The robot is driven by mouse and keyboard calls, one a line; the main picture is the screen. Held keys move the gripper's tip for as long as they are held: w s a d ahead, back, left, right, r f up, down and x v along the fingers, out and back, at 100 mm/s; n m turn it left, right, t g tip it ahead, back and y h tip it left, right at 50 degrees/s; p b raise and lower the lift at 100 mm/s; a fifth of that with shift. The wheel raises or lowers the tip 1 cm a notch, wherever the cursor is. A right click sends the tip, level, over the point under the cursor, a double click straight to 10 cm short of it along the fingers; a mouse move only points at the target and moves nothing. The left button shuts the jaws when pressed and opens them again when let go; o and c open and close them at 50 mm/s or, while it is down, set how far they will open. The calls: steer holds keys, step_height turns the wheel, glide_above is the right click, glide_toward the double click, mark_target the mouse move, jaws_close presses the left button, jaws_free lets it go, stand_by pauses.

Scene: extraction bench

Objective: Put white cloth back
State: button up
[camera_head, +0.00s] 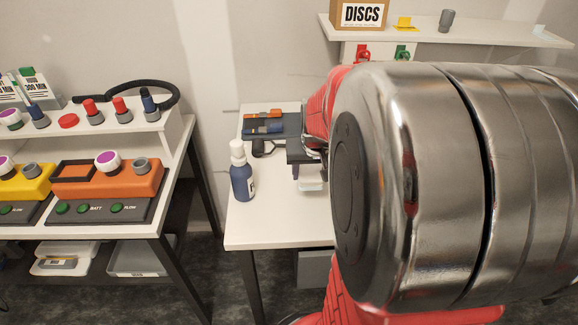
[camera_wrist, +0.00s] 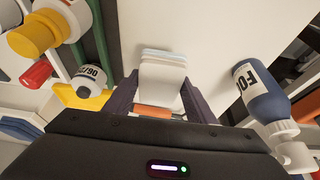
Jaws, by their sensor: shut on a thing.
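The white cloth (camera_wrist: 160,85) is a folded pad with pale blue layers at its far edge, in the middle of the wrist view. My gripper (camera_wrist: 160,82) has its two dark fingers on either side of the cloth and is shut on it. In the head view, my gripper (camera_head: 308,170) is over the small white table, and the pale cloth (camera_head: 311,185) shows below its fingers. My arm hides much of that area. I cannot tell whether the cloth touches the table.
A blue bottle (camera_head: 241,180) with a white cap stands left of my gripper on the white table (camera_head: 270,232). A dark tray with orange and blue items (camera_head: 264,128) lies behind. A shelf (camera_head: 440,35) at upper right holds a DISCS box (camera_head: 361,15). The left bench (camera_head: 176,150) is crowded.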

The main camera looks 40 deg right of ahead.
mark_target(309, 195)
steer(key=shift+f, duration=2.3)
steer(key=shift+f, duration=0.6)
steer(key=o, duration=1)
steer(key=shift+s+f, duration=0.1)
steer(key=shift+s, duration=0.05)
steer(key=shift+r, duration=0.45)
steer(key=v, duration=1.4)
steer(key=shift+d, duration=0.1)
